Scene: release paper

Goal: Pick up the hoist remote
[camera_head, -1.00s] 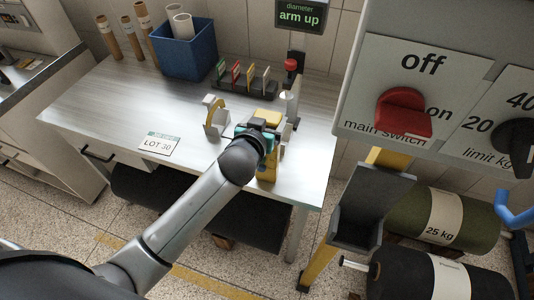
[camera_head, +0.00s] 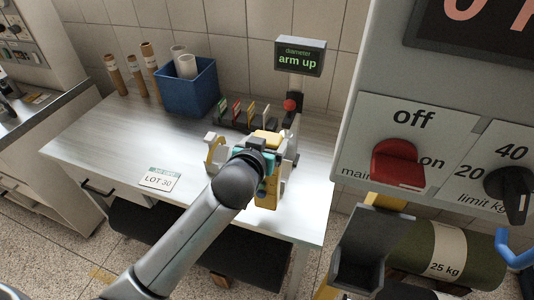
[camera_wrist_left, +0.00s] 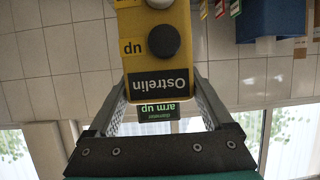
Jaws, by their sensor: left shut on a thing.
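The hoist remote (camera_head: 266,200) is a yellow box with dark round buttons. In the head view it stands roughly upright at the table's right part, mostly covered by my left gripper (camera_head: 268,160) and wrist. Whether the remote touches the table is hidden. My right gripper is in neither view.
A white stand with a yellow ring (camera_head: 212,152) is close left of the gripper. A rack of coloured tags (camera_head: 238,116), a blue bin (camera_head: 190,95) and a red-topped post (camera_head: 290,105) stand behind. A switch panel (camera_head: 425,160) fills the right.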

